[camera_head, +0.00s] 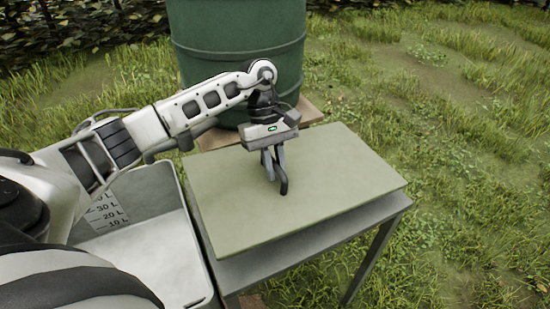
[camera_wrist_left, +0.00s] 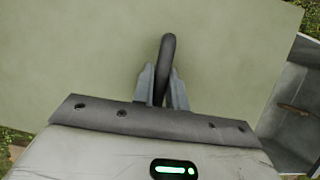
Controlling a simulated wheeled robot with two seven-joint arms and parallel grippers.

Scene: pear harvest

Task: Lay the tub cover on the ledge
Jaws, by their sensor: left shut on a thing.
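The tub cover (camera_head: 330,180) is a flat pale green board with a dark looped handle (camera_head: 284,186). It lies level over the grey metal ledge (camera_head: 262,264), whose front and right edges show below it. I cannot tell whether the cover touches the ledge or hangs just above it. My left gripper (camera_head: 273,164) points down at the middle of the cover and is shut on its handle. In the left wrist view the handle (camera_wrist_left: 168,60) stands between the fingers (camera_wrist_left: 162,85), with the cover (camera_wrist_left: 80,60) behind. My right gripper is not in view.
The open grey tub (camera_head: 160,250) with litre marks stands left of the ledge. It also shows in the left wrist view (camera_wrist_left: 300,92), with a small brown thing inside. A green barrel (camera_head: 240,60) stands on wood behind the cover. Grass lies open to the right.

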